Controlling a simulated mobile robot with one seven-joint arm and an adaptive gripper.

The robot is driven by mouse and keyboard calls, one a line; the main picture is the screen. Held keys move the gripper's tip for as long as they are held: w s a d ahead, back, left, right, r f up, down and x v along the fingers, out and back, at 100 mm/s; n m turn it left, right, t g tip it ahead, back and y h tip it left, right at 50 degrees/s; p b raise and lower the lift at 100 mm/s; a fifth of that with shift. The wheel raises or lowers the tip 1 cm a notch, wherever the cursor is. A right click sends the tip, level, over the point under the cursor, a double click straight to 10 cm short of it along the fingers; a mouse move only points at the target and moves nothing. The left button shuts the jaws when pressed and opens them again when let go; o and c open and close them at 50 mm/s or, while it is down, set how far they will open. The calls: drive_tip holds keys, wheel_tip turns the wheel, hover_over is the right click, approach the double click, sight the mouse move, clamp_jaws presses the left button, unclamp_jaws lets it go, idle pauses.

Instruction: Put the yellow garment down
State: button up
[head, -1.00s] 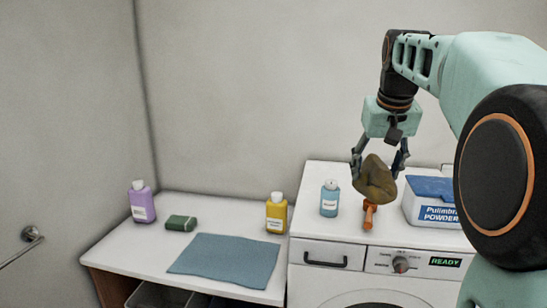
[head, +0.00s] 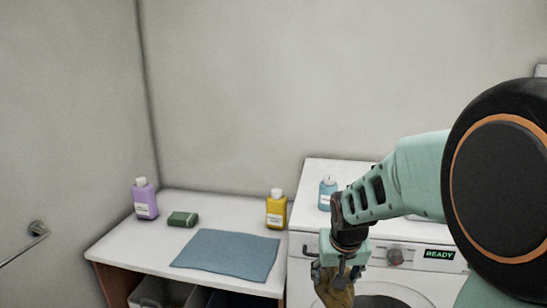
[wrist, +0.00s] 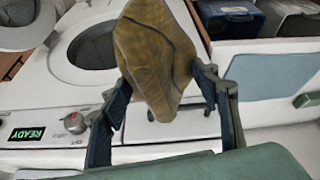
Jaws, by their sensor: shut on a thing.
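The yellow garment (head: 335,293), a crumpled olive-yellow bundle, hangs low in the head view in front of the washing machine. It also fills the upper middle of the wrist view (wrist: 155,55), pinched between the two fingers. My gripper (head: 336,279) is shut on the garment and points down, below the level of the machine's top. In the head view the garment's lower end is cut off by the frame edge. In the wrist view it covers part of the machine's front (wrist: 180,128) beside the round door (wrist: 92,48).
The white counter (head: 130,240) at left carries a purple bottle (head: 145,199), green sponge (head: 183,219), yellow bottle (head: 276,209) and blue cloth (head: 227,254). A blue bottle (head: 327,193) stands on the machine. Bins (wrist: 230,20) sit under the counter. My arm hides much of the machine's top.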

sight(328, 297)
drive_tip(key=f, duration=0.2)
drive_tip(key=a+f+b, duration=0.1)
drive_tip(key=f, duration=0.1)
drive_tip(key=s+f, duration=0.1)
drive_tip(key=f, duration=0.1)
drive_tip(key=shift+a+f+b, duration=0.15)
drive_tip(key=shift+a+b, duration=0.05)
drive_tip(key=shift+b, duration=0.2)
drive_tip(key=s+f, duration=0.4)
drive_tip(key=f, duration=0.1)
drive_tip(key=shift+s+f, duration=0.2)
drive_tip(key=shift+f, duration=0.1)
